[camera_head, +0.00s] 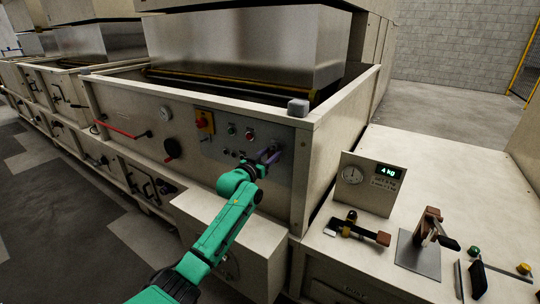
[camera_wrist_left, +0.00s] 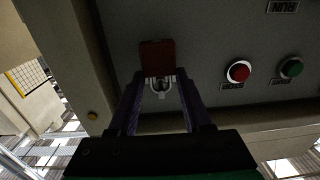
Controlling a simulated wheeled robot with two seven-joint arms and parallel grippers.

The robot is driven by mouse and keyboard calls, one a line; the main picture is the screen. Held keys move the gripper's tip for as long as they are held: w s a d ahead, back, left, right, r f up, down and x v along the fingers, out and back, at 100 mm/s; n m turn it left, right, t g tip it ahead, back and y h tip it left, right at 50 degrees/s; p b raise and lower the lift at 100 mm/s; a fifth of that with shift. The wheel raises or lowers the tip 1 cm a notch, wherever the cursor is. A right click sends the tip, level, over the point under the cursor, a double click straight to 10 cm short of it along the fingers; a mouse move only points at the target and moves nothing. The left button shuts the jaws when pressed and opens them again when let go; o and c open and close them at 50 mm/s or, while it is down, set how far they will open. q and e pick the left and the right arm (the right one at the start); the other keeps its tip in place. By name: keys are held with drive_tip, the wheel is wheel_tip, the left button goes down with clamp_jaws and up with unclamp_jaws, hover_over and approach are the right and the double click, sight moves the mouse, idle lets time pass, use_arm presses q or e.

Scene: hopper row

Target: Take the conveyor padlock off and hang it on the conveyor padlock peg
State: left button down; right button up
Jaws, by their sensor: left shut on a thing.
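The padlock (camera_wrist_left: 157,57) has a red-brown body and a pale metal shackle, and it sits close against the grey control panel in the left wrist view. My left gripper (camera_wrist_left: 161,80) has its purple fingers closed on it, one on each side near where the shackle meets the body. In the head view my left gripper (camera_head: 270,156) is at the right end of the control panel (camera_head: 220,146), and it hides the padlock there. I cannot tell whether the shackle is still around a fixture. I cannot pick out the padlock peg. My right gripper is not in view.
A red button (camera_wrist_left: 238,71) and a green button (camera_wrist_left: 291,67) are on the panel beside the padlock. A red switch on yellow (camera_head: 205,121) is further left. A bench (camera_head: 350,262) with a scale display (camera_head: 388,172) and several tools stands to the right.

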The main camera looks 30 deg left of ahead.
use_arm(q)
drive_tip(key=shift+c, duration=1.3)
unclamp_jaws()
drive_tip(key=shift+r, duration=0.1)
drive_tip(key=s+b, duration=0.1)
drive_tip(key=s, duration=1.3)
drive_tip(key=shift+s+d+b, duration=0.3)
drive_tip(key=shift+d+b, duration=0.05)
drive_tip(key=shift+b, duration=0.05)
